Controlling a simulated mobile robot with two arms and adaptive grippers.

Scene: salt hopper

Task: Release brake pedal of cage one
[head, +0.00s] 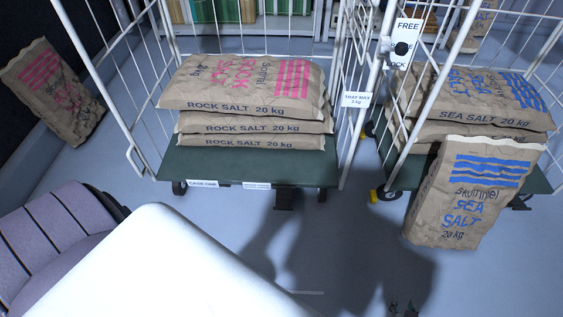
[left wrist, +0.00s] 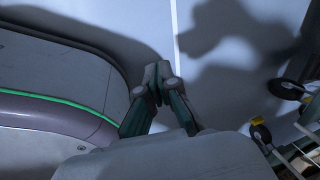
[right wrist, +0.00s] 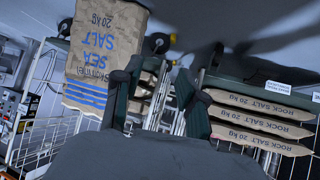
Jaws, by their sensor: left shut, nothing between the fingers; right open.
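Cage one (head: 250,175) is a white wire roll cage with a dark green deck, bearing several rock salt sacks (head: 240,92). Its deck's front edge has a "CAGE ONE" label (head: 202,184). A small dark pedal (head: 284,199) sticks out low under that edge; its exact tilt is hard to tell. My right gripper (head: 403,306) barely shows at the bottom of the head view, short of the cages. In the right wrist view (right wrist: 156,85) it is open and empty. My left gripper (left wrist: 157,80) is shut and empty, above the bare floor beside my base.
A second cage to the right holds sea salt sacks (head: 470,103); another sea salt sack (head: 470,195) leans on its front. A rock salt sack (head: 55,90) leans at far left. Floor before cage one is clear.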

